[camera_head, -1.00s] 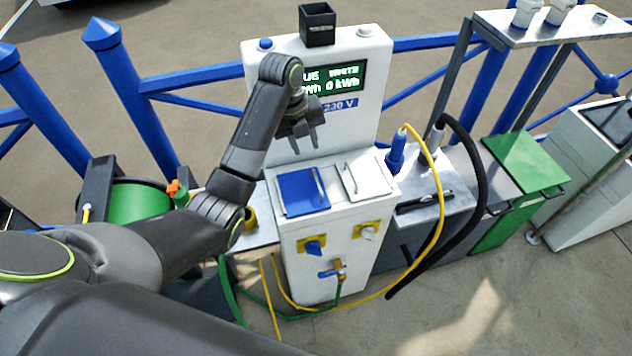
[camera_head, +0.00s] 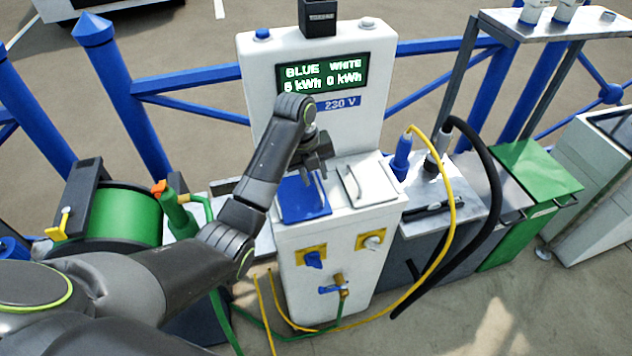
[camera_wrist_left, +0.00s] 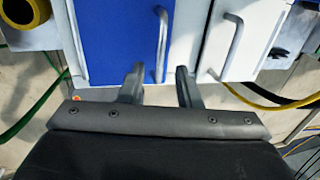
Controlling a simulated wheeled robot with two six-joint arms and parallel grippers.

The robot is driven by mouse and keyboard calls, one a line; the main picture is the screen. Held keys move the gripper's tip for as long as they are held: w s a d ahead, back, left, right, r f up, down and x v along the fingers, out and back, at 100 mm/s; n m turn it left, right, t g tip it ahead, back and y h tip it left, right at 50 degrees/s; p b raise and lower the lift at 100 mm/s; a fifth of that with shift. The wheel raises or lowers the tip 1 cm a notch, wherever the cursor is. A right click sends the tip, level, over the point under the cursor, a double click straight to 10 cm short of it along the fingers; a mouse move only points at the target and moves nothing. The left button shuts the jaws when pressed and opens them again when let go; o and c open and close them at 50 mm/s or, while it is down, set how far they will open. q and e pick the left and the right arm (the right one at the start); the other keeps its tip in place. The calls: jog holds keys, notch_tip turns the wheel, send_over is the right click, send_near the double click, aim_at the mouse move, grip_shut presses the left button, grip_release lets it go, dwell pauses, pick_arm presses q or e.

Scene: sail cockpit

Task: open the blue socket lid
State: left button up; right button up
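The blue socket lid (camera_head: 303,201) lies closed on the sloped top of the white power pedestal (camera_head: 336,240), left of a white lid (camera_head: 368,181). A grey bar handle (camera_wrist_left: 162,45) runs along the blue lid's right edge. My left gripper (camera_head: 318,168) is just above the blue lid's upper right part. In the left wrist view its two fingers (camera_wrist_left: 158,84) are spread apart, one at each side of the handle's lower end, with nothing visibly clamped. It hides part of the lid in the head view. My right gripper is not in view.
The pedestal's display panel (camera_head: 322,75) rises behind the lids. A blue plug with a yellow cable (camera_head: 447,190) stands to the right. A green hose reel (camera_head: 123,214) is on the left. The white lid's handle (camera_wrist_left: 228,45) is close beside the gripper.

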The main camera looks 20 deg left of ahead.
pick_arm(q)
jog(key=shift+w+d+f, duration=0.1)
jog(key=shift+f, duration=0.5)
jog(key=shift+w+d+f, duration=0.1)
jog(key=shift+f, duration=0.45)
jog(key=shift+s, duration=0.1)
grip_shut()
